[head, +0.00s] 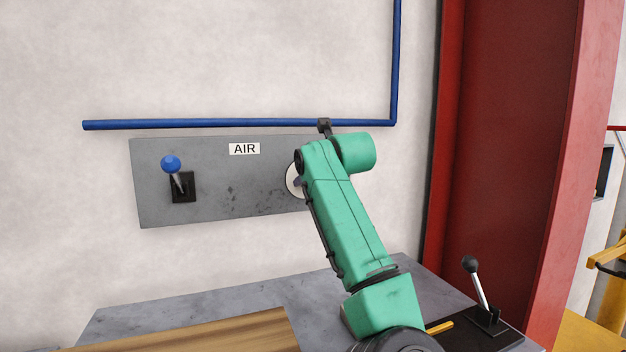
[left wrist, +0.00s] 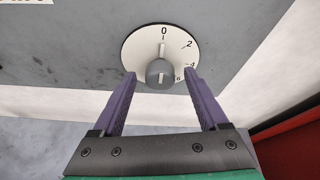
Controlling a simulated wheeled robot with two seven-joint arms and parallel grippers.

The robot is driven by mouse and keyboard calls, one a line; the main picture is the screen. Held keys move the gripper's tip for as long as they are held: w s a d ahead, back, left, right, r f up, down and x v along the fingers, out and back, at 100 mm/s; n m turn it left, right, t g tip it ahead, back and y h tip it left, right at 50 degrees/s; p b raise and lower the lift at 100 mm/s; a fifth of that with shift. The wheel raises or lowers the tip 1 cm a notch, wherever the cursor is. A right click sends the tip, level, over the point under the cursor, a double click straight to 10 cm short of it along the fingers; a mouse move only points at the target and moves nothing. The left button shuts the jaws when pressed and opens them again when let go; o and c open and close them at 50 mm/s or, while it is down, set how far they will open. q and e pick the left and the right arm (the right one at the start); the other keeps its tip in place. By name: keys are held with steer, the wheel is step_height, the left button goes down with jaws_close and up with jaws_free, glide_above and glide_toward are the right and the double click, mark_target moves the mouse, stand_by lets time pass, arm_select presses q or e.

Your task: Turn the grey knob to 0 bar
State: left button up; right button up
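The grey knob (left wrist: 160,73) sits in the middle of a round white dial (left wrist: 135,52) on the grey panel. A light pointer on it points up at the 0 mark in the left wrist view; 2, 4 and 6 run down the right side. My left gripper (left wrist: 160,80) is open, its two purple fingers on either side of the knob with visible gaps. Whether they reach its depth is unclear. In the head view my green left arm hides most of the dial (head: 291,180) and the knob. My right gripper is not in view.
The grey panel (head: 230,205) has an AIR label (head: 244,149) and a blue-tipped lever (head: 171,164) at left. A blue pipe (head: 240,124) runs above it. A grey bench (head: 190,310) lies below, with a black-knobbed lever (head: 480,288) at right. A red column (head: 500,130) stands right.

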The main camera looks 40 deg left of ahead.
arm_select(q)
steer(key=shift+d, duration=0.1)
steer(key=b+v, duration=0.4)
steer(key=v, duration=1)
steer(key=shift+d, duration=0.2)
steer(key=shift+s+r, duration=0.1)
